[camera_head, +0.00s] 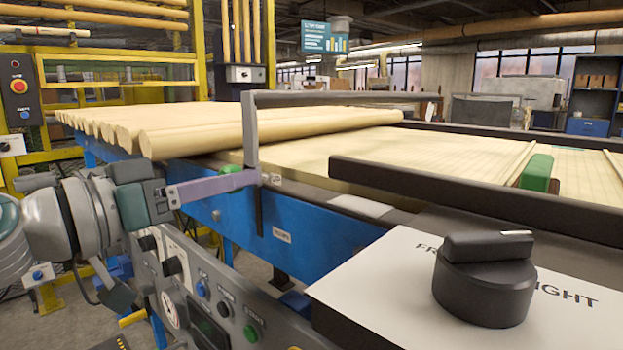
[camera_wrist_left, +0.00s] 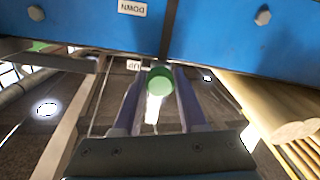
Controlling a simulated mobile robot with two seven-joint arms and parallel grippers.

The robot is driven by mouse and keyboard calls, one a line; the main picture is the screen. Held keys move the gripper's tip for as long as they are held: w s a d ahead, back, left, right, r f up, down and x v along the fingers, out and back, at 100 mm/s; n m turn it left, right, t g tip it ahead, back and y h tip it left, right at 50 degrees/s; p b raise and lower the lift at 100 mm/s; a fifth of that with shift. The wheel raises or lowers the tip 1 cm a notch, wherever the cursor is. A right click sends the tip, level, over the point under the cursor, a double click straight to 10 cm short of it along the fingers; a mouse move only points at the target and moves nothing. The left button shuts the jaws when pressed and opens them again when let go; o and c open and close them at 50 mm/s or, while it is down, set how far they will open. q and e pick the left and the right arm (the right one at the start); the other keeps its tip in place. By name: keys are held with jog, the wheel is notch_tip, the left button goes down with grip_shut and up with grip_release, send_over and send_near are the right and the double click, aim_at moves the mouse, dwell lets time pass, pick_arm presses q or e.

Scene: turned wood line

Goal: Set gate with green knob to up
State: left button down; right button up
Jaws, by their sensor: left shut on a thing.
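The gate is a grey metal frame with an upright post (camera_head: 250,135) and a long crossbar (camera_head: 345,98) held above the wooden rods. Its green knob (camera_head: 232,170) is at the foot of the post, near the top of a dark slot in the blue side rail. My left gripper (camera_head: 228,184) is shut on the green knob, which shows between its two fingers in the left wrist view (camera_wrist_left: 160,81). There the knob is beside the UP label (camera_wrist_left: 134,65) and away from the DOWN label (camera_wrist_left: 132,8). My right gripper is not in view.
Several thick wooden rods (camera_head: 250,128) lie across the blue rail (camera_head: 230,205) beside the gate. A panel with a black rotary knob (camera_head: 484,280) is at the front right. A grey control panel (camera_head: 205,290) is below my left arm. A yellow frame (camera_head: 198,60) stands behind.

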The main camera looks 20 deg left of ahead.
pick_arm(q)
jog(key=shift+r, duration=0.4)
jog(key=shift+c, duration=2.3)
grip_release()
jog(key=shift+f, duration=0.1)
jog(key=shift+f, duration=0.1)
jog(key=b+v, duration=0.4)
jog(key=v, duration=0.6)
